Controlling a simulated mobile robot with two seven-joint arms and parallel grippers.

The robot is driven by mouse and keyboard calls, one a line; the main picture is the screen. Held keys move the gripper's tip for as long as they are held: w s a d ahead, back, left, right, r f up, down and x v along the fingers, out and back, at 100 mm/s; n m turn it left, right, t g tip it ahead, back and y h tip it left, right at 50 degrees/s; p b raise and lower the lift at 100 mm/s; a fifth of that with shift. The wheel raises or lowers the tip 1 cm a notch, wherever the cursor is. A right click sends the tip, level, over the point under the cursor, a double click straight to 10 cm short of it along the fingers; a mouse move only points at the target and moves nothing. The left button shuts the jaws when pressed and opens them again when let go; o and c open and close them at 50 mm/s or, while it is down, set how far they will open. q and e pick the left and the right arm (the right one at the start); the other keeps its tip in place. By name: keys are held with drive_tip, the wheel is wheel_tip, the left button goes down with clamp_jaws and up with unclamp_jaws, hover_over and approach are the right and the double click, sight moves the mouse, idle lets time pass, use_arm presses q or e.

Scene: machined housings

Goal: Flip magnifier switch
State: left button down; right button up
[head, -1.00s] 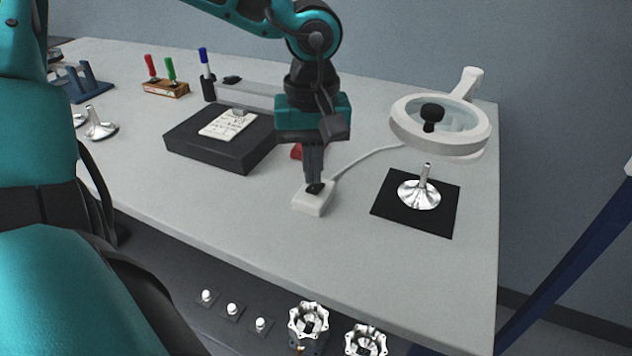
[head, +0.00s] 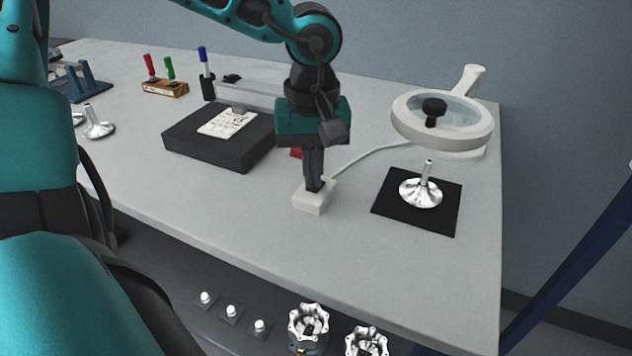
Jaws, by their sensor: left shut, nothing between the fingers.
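The magnifier (head: 400,122) stands at the right of the table, a white ring lens with a black knob. A cord runs from it to a white switch box (head: 311,204) on the table. My left gripper (head: 314,188) is shut and empty, pointing down at the top of the switch box. Its fingertips are at or just above the box and hide the rocker. I cannot tell whether they touch it. My right gripper is not in view.
A dark block (head: 187,147) with a paper label and a red object (head: 296,153) are near the gripper. The table front is clear.

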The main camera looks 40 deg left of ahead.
use_arm(q)
drive_tip(key=shift+f+b, duration=0.35)
drive_tip(key=shift+f, duration=0.05)
drive_tip(key=shift+r, duration=0.1)
drive_tip(key=shift+r+p, duration=2.3)
drive_tip(key=shift+r, duration=1.1)
drive_tip(key=shift+r, duration=0.1)
